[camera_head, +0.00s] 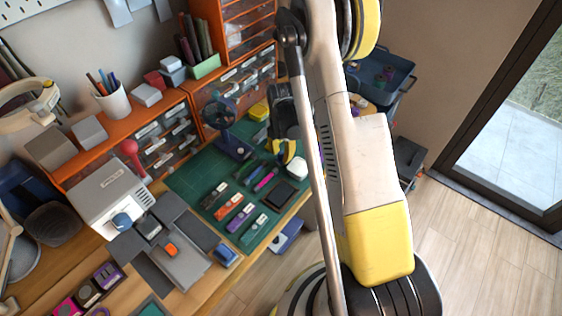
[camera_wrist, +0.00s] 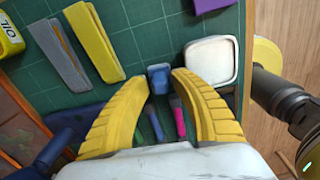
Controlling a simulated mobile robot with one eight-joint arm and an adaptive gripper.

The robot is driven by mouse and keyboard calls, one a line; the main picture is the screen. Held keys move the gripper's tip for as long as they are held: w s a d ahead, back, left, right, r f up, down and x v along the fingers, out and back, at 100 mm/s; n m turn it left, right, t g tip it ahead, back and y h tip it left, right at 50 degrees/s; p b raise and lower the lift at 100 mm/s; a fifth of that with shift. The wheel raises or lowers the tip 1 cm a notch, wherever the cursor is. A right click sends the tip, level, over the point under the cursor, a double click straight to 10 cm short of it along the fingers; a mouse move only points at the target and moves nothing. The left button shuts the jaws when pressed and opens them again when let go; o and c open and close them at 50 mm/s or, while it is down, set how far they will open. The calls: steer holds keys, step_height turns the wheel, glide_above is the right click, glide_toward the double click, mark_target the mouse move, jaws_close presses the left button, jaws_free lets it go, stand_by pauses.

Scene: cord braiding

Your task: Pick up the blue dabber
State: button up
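A small blue piece that looks like the blue dabber (camera_wrist: 158,77) stands on the green cutting mat (camera_wrist: 150,42) in the wrist view. My gripper (camera_wrist: 161,82) has two curved yellow fingers, one on each side of the blue piece. The fingers are apart; I see no clear contact with it. In the head view my gripper (camera_head: 284,152) is low over the back right of the mat. The blue piece is not clearly seen there, hidden by the gripper and arm.
A white dish (camera_wrist: 211,61) sits close to the right finger. Pens, one pink (camera_wrist: 178,117), lie below between the fingers. Yellow (camera_wrist: 95,42) and grey (camera_wrist: 58,54) strips lie at left. A dark blue fan (camera_head: 222,117) stands left of the gripper; orange drawers (camera_head: 232,84) stand behind.

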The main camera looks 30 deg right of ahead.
steer(key=shift+f, duration=0.45)
steer(key=shift+r, duration=0.1)
jaws_close()
steer(key=shift+r, duration=0.5)
steer(key=r, duration=0.1)
steer(key=r+p, duration=0.1)
steer(key=s+r+p, duration=0.1)
steer(key=r, duration=0.1)
steer(key=shift+d, duration=0.25)
steer(key=s+d+r+p, duration=0.2)
steer(key=s+d+r, duration=0.2)
steer(key=s, duration=0.5)
step_height(320, 180, up, 2)
steer(key=shift+s+d+p, duration=0.25)
steer(key=shift+s+p, duration=0.05)
steer(key=shift+p, duration=0.1)
